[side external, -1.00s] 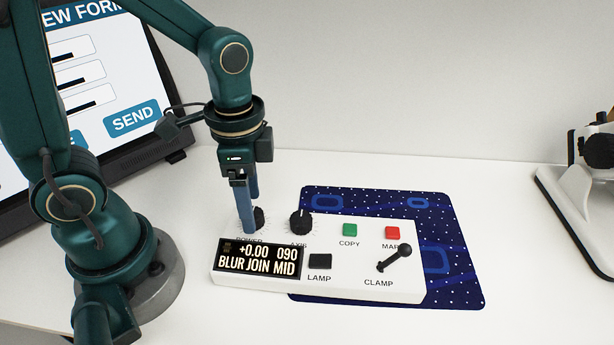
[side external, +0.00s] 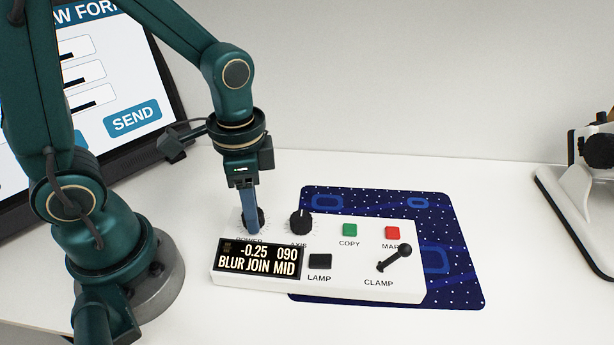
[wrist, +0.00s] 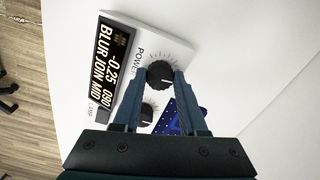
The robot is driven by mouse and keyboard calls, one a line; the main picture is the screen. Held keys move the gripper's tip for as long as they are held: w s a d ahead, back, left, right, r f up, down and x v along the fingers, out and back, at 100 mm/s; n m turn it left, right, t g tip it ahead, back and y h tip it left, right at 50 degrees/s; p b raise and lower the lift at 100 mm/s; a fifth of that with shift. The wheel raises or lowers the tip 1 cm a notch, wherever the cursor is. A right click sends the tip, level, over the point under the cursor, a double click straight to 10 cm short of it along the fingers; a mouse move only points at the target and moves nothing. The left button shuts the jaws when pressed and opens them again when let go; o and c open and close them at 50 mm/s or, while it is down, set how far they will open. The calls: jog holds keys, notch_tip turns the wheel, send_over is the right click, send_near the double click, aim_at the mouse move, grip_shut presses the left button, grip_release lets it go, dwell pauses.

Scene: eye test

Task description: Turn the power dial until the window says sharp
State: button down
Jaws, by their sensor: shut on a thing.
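The black power dial (wrist: 160,74) sits at the left end of a white control box (side external: 345,289), partly hidden by my fingers in the side external view. My gripper (side external: 252,226) points down over it, and its blue fingers are shut on the dial's sides. In the wrist view the fingertips of my gripper (wrist: 162,80) close around the dial, beside the word POWER. The display window (side external: 258,259) reads -0.25, 090, BLUR, JOIN and MID. The same window (wrist: 106,66) shows sideways in the wrist view.
The box also has an axis dial (side external: 301,221), a green copy button (side external: 349,230), a red button (side external: 392,232), a black lamp switch (side external: 320,261) and a clamp lever (side external: 395,257). A dark blue mat (side external: 460,289) lies under it. A screen (side external: 105,85) stands at left.

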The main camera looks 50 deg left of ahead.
jog(key=n, duration=0.4)
jog(key=shift+c, duration=2.2)
grip_release()
jog(key=shift+r, duration=2.55)
